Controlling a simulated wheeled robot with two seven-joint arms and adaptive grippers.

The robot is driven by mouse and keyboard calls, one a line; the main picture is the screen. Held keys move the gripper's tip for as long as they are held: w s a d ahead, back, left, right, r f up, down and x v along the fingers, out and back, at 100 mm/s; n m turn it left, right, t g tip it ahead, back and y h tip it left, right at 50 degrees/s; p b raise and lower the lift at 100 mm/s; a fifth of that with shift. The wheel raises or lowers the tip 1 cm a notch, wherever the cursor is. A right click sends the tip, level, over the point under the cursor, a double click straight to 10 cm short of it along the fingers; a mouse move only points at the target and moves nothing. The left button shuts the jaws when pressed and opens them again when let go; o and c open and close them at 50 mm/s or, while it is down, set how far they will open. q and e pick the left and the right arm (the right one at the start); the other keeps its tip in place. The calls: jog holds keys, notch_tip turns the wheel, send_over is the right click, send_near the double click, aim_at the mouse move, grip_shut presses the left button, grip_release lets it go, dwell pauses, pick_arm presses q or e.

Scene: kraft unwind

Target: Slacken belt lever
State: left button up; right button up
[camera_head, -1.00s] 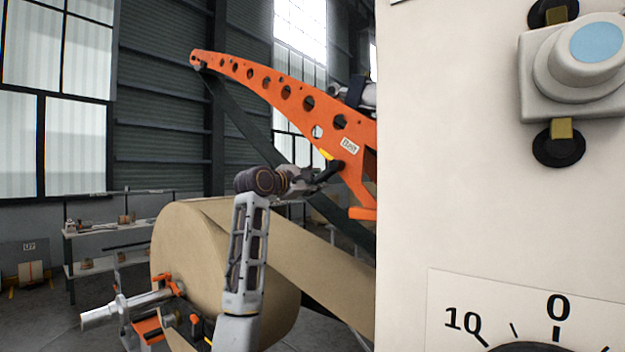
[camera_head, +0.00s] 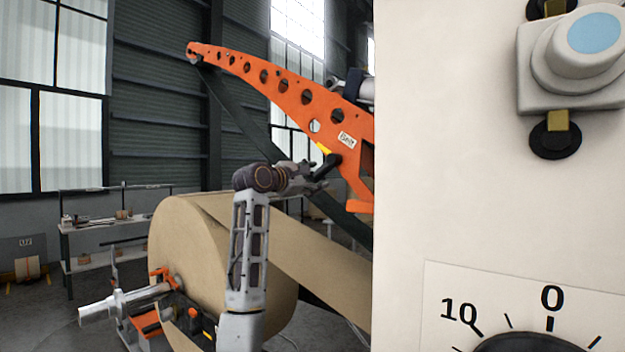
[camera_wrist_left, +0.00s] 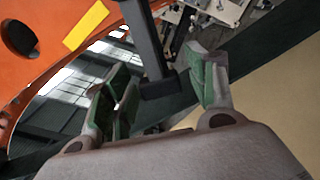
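The belt lever (camera_head: 329,163) is a dark handle on the orange arm labelled "Belt" (camera_head: 300,97), beside a yellow mark. In the left wrist view the dark lever (camera_wrist_left: 144,38) comes down from the top, and its squared end lies between my fingers. My left gripper (camera_head: 318,178) is right at the lever in the head view. In the left wrist view the gripper (camera_wrist_left: 160,72) is open, with green pads on both sides of the lever and visible gaps. Whether a pad touches it I cannot tell. My right gripper is out of view.
A large kraft paper roll (camera_head: 185,235) stands below and behind my left arm. A dark belt (camera_head: 240,115) runs diagonally under the orange arm. A pale panel (camera_head: 450,190) with a blue button (camera_head: 594,33) and a dial fills the right side.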

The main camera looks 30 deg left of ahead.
pick_arm(q)
jog(key=s, duration=1.2)
jog(key=shift+a, duration=0.45)
dwell(0.7)
